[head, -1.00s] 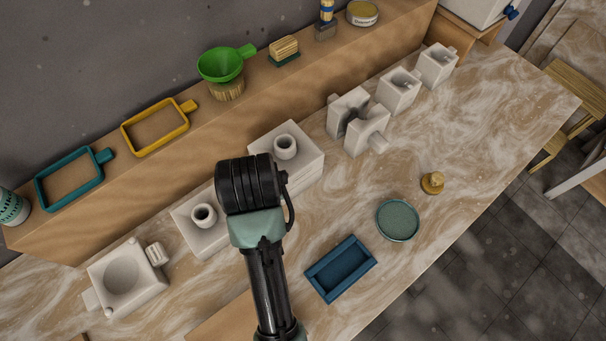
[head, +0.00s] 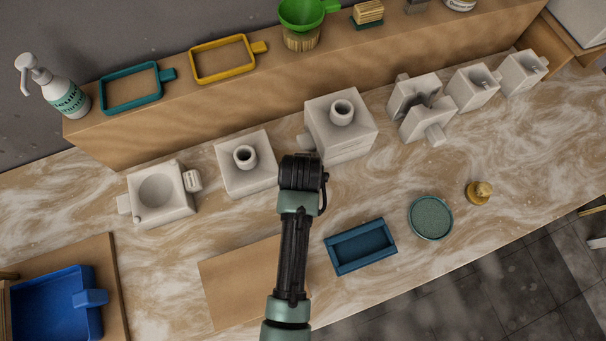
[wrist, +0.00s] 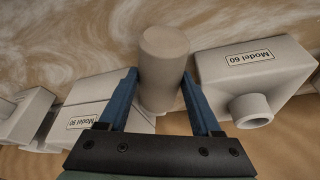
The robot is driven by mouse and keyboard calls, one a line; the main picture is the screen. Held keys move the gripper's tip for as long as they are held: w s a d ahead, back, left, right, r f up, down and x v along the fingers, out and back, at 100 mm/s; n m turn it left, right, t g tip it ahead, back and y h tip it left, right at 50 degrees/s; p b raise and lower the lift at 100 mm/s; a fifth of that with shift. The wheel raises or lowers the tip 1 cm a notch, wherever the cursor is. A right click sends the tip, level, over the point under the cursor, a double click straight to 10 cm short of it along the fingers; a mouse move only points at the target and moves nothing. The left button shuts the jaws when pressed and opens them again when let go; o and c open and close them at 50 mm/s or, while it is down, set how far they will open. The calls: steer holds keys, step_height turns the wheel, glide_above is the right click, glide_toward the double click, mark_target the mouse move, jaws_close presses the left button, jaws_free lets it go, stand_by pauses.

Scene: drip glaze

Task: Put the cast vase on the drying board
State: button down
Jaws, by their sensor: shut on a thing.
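The cast vase (wrist: 163,52) is a plain beige, roughly cylindrical piece in the wrist view. My gripper (wrist: 160,82) has its blue fingers on either side of the vase and is shut on it. In the head view my wrist covers the fingers and the vase, so the vase's height above the worktop is hard to tell. A bare, flat wooden board (head: 235,288), which fits the drying board, lies on the worktop at lower middle, left of my arm. My arm covers part of its right side.
White plaster moulds stand behind, including a mould with a round opening (head: 244,176) and a taller one (head: 340,135). A blue tray (head: 361,247) and green round dish (head: 430,218) lie right of my arm. A blue basin (head: 50,310) sits on another board at far left.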

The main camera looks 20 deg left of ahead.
steer(key=shift+f, duration=1)
steer(key=shift+f, duration=0.15)
steer(key=shift+c, duration=1.8)
jaws_free()
